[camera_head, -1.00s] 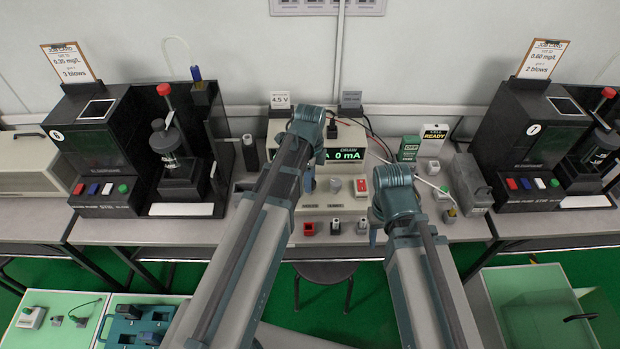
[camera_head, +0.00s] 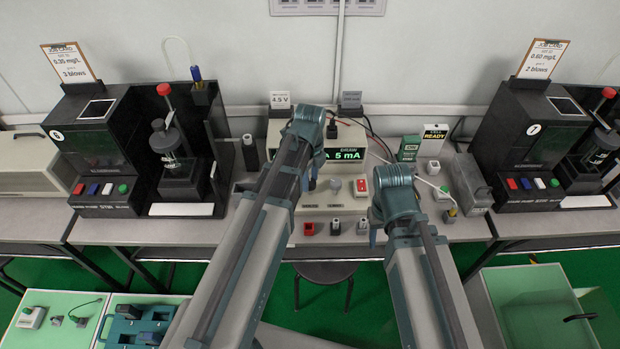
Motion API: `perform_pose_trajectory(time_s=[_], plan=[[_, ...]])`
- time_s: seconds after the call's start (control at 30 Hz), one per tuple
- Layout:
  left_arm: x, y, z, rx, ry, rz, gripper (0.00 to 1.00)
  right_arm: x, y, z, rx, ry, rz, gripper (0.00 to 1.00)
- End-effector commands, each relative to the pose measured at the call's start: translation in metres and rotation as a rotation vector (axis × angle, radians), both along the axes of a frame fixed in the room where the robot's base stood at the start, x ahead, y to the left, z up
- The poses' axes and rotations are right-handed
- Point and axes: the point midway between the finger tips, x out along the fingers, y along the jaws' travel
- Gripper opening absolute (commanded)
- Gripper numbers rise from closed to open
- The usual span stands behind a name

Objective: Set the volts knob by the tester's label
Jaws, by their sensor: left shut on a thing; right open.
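The bench supply (camera_head: 350,140) stands on the middle table, and its green DRAW display (camera_head: 347,155) reads 5 mA. A card above it (camera_head: 280,101) reads 4.5 V. My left gripper (camera_head: 310,184) is at the supply's front, shut on what appears to be the volts knob, which the gripper and arm hide. A grey knob (camera_head: 336,185) shows just right of it, with a red-and-white switch (camera_head: 361,186) beyond. My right gripper (camera_head: 374,236) is open and empty near the table's front edge, right of the small blocks.
Small red (camera_head: 309,228), dark and pale (camera_head: 362,226) blocks sit along the front edge. Black test stations stand left (camera_head: 95,140) and right (camera_head: 520,130). A stool (camera_head: 324,272) is below.

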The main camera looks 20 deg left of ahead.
Motion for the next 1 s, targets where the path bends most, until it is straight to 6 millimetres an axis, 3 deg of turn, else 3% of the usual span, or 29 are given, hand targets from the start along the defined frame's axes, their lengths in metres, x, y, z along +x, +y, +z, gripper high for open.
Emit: perform_pose_trajectory(time_s=[0.17,0.2,0.33,0.77,1.0], plan=[[0.000,0.000,0.000,0.000,0.000,0.001,0.00,0.000,0.000,0.000,0.000,0.000,0.000,0.50],[0.000,0.000,0.000,0.000,0.000,0.001,0.54,0.000,0.000,0.000,0.000,0.000,0.000,0.50],[0.000,0.000,0.000,0.000,0.000,0.001,0.77,0.000,0.000,0.000,0.000,0.000,0.000,0.50],[0.000,0.000,0.004,0.000,0.000,0.001,0.77,0.000,0.000,0.004,0.000,0.000,0.000,0.50],[0.000,0.000,0.024,0.000,0.000,0.001,0.77,0.000,0.000,0.024,0.000,0.000,0.000,0.50]])
